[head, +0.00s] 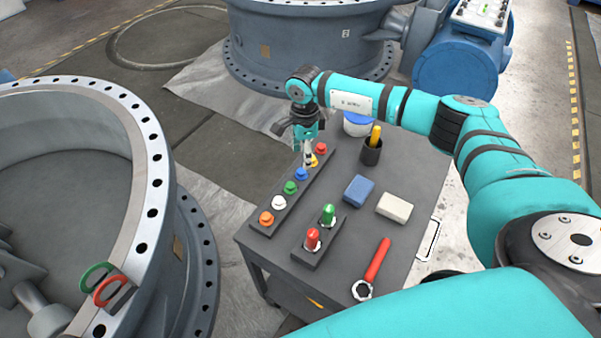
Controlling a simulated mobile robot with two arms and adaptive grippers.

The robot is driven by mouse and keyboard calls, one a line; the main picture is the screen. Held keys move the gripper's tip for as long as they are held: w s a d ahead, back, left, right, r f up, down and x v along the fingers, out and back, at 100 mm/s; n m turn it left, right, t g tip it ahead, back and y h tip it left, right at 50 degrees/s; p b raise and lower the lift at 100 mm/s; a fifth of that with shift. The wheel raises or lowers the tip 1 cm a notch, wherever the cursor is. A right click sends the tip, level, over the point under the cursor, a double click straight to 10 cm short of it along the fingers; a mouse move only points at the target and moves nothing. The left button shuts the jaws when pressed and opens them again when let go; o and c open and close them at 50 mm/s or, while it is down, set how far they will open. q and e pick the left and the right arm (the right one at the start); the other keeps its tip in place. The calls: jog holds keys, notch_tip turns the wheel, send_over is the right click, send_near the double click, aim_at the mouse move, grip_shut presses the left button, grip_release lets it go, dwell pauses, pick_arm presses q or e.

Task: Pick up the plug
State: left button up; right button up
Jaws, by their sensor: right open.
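A long dark rack (260,225) on the cart holds a row of coloured plugs. From near to far they are an orange plug (266,218), a white plug (279,203), a green plug (290,187), a blue plug (301,174), a yellow plug (314,161) and a red plug (321,148). My right gripper (308,160) points down at the yellow plug, with its open fingers right at it. I cannot tell whether they touch it. The fingers partly hide the yellow plug. My left gripper is out of view.
The cart top (335,180) also holds a block (318,250) with red and green handles, a blue block (358,189), a pale block (394,207), a red-handled wrench (374,266), a dark cup (371,152) and a blue-and-white bowl (356,124). A large flange (150,190) stands left.

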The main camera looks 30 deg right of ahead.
aim_at(301, 171)
jog(key=shift+s+a+f+p, duration=0.1)
jog(key=shift+a+f+p, duration=0.15)
jog(key=shift+f, duration=1.3)
jog(key=shift+a+f+p, duration=0.15)
jog(key=shift+a+f, duration=0.05)
jog(key=shift+f, duration=1.35)
jog(key=shift+c, duration=0.3)
jog(key=c, duration=0.8)
